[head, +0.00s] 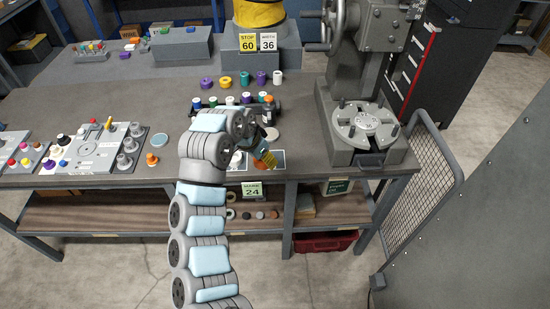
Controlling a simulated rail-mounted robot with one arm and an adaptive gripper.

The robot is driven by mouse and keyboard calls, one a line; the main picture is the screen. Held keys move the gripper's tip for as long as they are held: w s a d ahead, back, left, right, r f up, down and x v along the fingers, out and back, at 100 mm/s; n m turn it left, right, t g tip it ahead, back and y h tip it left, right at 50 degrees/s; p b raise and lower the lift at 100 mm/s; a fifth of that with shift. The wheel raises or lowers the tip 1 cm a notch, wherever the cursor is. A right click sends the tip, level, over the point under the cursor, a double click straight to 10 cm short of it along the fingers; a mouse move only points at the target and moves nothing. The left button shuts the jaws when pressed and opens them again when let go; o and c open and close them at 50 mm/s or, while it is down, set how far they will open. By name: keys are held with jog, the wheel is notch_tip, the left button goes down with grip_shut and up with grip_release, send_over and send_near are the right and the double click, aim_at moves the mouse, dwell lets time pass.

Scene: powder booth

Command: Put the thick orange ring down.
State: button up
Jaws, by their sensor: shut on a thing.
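My gripper (264,147) is over the front edge of the workbench, right of centre, at the end of my arm. It is shut on a small orange thing, the thick orange ring (268,159), which shows only in part below the fingers. The arm's wrist hides much of the gripper. I cannot tell whether the ring touches the surface below it.
Behind the gripper is a rack with several coloured spools (228,101); loose purple and yellow rings (225,82) stand behind it. A grey press with a round plate (364,125) stands right. A panel with knobs (100,148) and a small orange piece (152,160) are left.

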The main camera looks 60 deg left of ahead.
jog(key=shift+w+a+f, duration=1.75)
jog(key=shift+a+f, duration=0.05)
jog(key=shift+a, duration=0.15)
jog(key=shift+w+a+f, duration=1.75)
jog(key=shift+a, duration=0.2)
jog(key=shift+w+a+f+b, duration=0.2)
jog(key=shift+a+f+b, duration=0.05)
jog(key=shift+f+b, duration=0.15)
jog(key=shift+w+a+f+b, duration=0.2)
jog(key=shift+f+b, duration=0.2)
jog(key=shift+f, duration=0.1)
jog(key=shift+a+f, duration=0.1)
jog(key=shift+a, duration=0.05)
jog(key=shift+a+f+b, duration=0.1)
jog(key=shift+f+b, duration=0.2)
jog(key=shift+b, duration=0.15)
jog(key=shift+w+f+b, duration=0.15)
jog(key=shift+f+b, duration=0.3)
jog(key=shift+f, duration=0.8)
jog(key=shift+f, duration=0.15)
jog(key=o, duration=1.2)
